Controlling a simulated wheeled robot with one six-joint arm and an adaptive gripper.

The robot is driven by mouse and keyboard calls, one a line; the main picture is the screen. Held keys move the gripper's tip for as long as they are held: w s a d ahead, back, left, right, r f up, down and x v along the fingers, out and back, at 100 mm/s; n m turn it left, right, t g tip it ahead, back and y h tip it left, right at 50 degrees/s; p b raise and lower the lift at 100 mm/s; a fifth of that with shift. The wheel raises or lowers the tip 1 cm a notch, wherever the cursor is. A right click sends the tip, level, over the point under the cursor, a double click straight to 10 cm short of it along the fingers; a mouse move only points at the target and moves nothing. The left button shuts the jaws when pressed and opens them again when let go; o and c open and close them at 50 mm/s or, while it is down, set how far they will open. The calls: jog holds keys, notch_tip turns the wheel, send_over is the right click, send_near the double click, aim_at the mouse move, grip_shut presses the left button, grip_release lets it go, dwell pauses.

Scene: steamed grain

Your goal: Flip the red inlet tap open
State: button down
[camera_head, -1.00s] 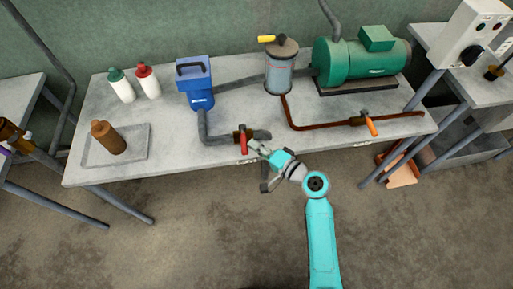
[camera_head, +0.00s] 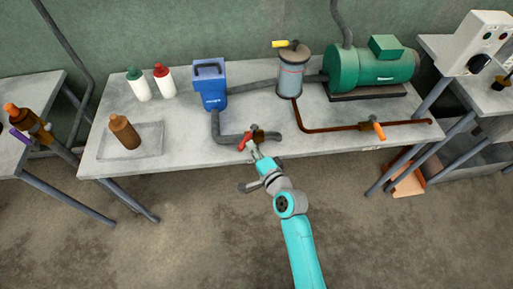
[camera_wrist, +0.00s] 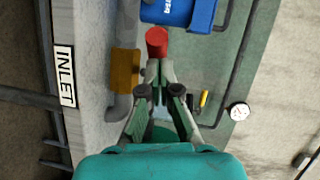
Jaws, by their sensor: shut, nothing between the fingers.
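The red inlet tap handle (camera_head: 244,142) is on a brass valve body (camera_head: 259,137) in the grey pipe at the bench's front edge. In the head view the handle slants from upper right to lower left. My gripper (camera_head: 255,154) is shut and empty, with its tips just below and right of the handle. In the wrist view the handle's red end (camera_wrist: 157,42) shows just beyond my gripper tips (camera_wrist: 159,68), with the brass body (camera_wrist: 125,69) to their left. I cannot tell whether the tips touch the handle. An INLET label (camera_wrist: 64,76) is on the bench edge.
A blue hopper (camera_head: 210,85) stands behind the tap. To the right are a glass cylinder (camera_head: 290,78), a green motor (camera_head: 370,68) and an orange-handled tap (camera_head: 378,130) on a rust-brown pipe. A tray (camera_head: 150,148) with a brown bottle (camera_head: 124,131) is left. Floor in front is clear.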

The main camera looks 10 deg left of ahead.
aim_at(243, 146)
jog(key=shift+a, duration=1.55)
jog(key=shift+w+a, duration=0.25)
jog(key=shift+a, duration=0.25)
jog(key=shift+w+a, duration=0.2)
jog(key=shift+a, duration=0.3)
jog(key=shift+w+a, duration=1.1)
jog(key=shift+a, duration=0.2)
jog(key=shift+w+a+r, duration=0.1)
jog(key=shift+w+r, duration=0.1)
jog(key=shift+r, duration=0.1)
